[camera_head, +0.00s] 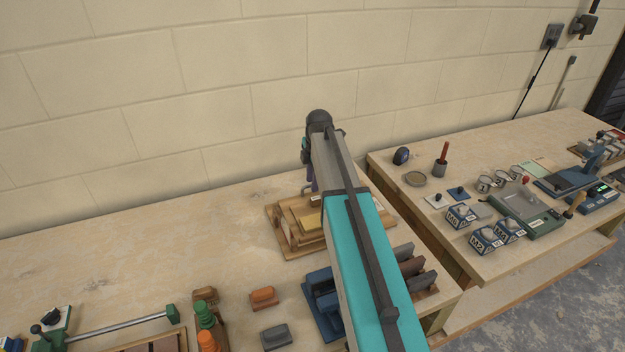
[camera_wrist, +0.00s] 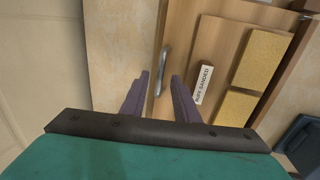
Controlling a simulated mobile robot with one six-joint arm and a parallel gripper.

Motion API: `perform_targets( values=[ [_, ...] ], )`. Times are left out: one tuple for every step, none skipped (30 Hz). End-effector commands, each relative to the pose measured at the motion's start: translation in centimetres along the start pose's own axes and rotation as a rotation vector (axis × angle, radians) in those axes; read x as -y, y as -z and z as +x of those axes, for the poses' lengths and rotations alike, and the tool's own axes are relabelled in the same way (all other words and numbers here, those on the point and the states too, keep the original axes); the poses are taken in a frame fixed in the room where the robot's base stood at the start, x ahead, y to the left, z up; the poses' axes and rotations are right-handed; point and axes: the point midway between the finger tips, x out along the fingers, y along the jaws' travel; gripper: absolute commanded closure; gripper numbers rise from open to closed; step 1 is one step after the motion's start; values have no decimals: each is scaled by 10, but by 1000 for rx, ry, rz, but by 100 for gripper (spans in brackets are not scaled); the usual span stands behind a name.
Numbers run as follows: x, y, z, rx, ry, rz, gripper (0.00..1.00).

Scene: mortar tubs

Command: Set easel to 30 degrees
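The easel (camera_head: 287,236) is a wooden stand with stacked boards on the left table, partly hidden behind my arm in the head view. In the wrist view its wooden board (camera_wrist: 185,45) fills the right half, with two yellow panels (camera_wrist: 262,58) and a white label (camera_wrist: 204,85) ending in "SANDED". A grey metal handle or bar (camera_wrist: 163,70) shows near the board's left edge. My gripper (camera_wrist: 161,76) is open, its two purple fingers apart. The bar appears between the fingertips; I cannot tell its depth or any contact. The easel's angle is not readable.
Orange (camera_head: 264,297) and grey (camera_head: 276,336) blocks, green-and-orange pieces (camera_head: 205,318) and a blue holder (camera_head: 318,292) stand in front. A block wall rises close behind. The table's left part (camera_head: 110,250) is clear. A second table (camera_head: 480,160) holds cups and tools.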

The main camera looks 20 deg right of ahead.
Motion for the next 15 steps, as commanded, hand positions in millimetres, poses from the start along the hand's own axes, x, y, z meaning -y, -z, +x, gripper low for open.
perform_targets(
  values=[
    [0, 0, 0, 0, 0, 0, 72],
    [0, 0, 0, 0, 0, 0, 72],
    [0, 0, 0, 0, 0, 0, 72],
    [0, 0, 0, 0, 0, 0, 72],
    [0, 0, 0, 0, 0, 0, 72],
    [0, 0, 0, 0, 0, 1, 72],
    [0, 0, 0, 0, 0, 1, 74],
    [0, 0, 0, 0, 0, 1, 79],
    [0, -1, 0, 0, 0, 1, 86],
    [0, -1, 0, 0, 0, 1, 91],
    [0, -1, 0, 0, 0, 1, 96],
    [0, -1, 0, 0, 0, 1, 100],
    [0, -1, 0, 0, 0, 1, 100],
    [0, -1, 0, 0, 0, 1, 100],
    [0, -1, 0, 0, 0, 1, 100]
  ],
)
